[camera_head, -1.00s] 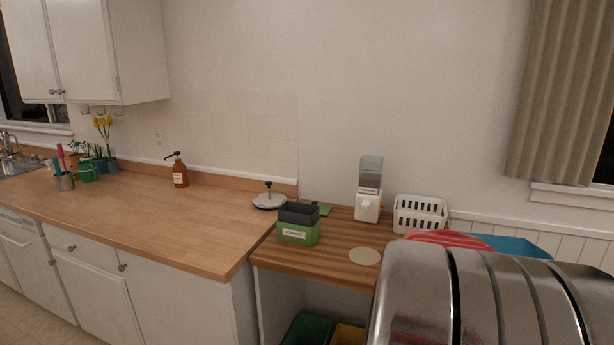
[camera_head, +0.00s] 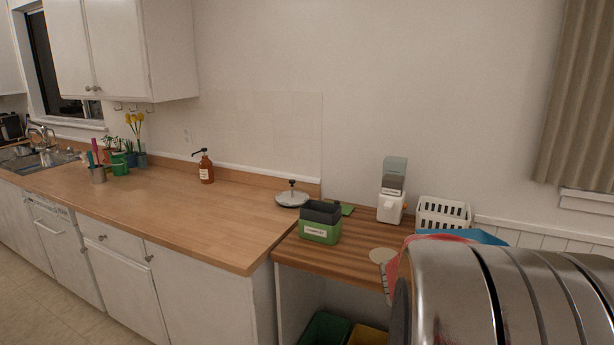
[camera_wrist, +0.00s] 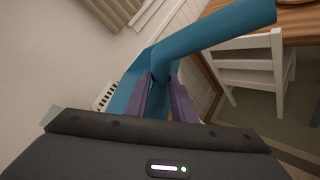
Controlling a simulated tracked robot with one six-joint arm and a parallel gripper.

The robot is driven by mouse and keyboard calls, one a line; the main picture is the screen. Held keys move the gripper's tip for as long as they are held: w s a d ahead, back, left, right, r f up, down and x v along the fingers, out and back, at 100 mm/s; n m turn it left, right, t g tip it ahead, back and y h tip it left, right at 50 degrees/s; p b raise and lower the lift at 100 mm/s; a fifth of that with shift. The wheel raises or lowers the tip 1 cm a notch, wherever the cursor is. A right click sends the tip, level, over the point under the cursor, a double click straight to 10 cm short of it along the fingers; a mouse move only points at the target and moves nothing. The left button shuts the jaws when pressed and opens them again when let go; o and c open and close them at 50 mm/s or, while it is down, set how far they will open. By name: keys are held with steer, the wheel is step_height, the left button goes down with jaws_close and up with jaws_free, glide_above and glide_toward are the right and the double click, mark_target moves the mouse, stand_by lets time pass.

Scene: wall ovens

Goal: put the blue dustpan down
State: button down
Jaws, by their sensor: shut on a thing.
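The blue dustpan is in my gripper (camera_wrist: 163,84). In the wrist view its thick blue handle (camera_wrist: 225,32) runs from between the purple fingers to the upper right. Its pan (camera_wrist: 130,84) lies behind and left of the fingers. The fingers are shut on the dustpan close to where handle and pan meet. In the head view only a blue strip of the dustpan (camera_head: 478,236) shows above my metal arm. The arm hides the rest, and my gripper is not visible there.
The wooden counter (camera_head: 190,215) has a wide clear stretch. The lower wooden top (camera_head: 325,258) holds a green compost bin (camera_head: 320,222), a white dispenser (camera_head: 391,206) and a white basket (camera_head: 443,213). In the wrist view, a white chair (camera_wrist: 250,68) stands at right.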

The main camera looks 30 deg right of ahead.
steer(key=w+a+f+n+t+y, duration=0.2)
steer(key=w+a+f+n+t, duration=0.25)
steer(key=w+a, duration=0.7)
steer(key=w+a+f+n+t+y, duration=0.1)
steer(key=w+a+f+n+t, duration=0.4)
steer(key=w+a, duration=0.65)
steer(key=w+a+f+n+t+y, duration=0.2)
steer(key=w+a, duration=0.1)
steer(key=a, duration=0.6)
steer(key=w+a+f+n+t+y, duration=0.2)
steer(key=w+a+y, duration=0.1)
steer(key=a, duration=0.6)
steer(key=w+a+f+n+t+y, duration=0.2)
steer(key=w+a, duration=0.1)
steer(key=a, duration=0.7)
steer(key=shift+w+y, duration=0.15)
steer(key=shift+y, duration=0.15)
steer(key=shift+r, duration=0.1)
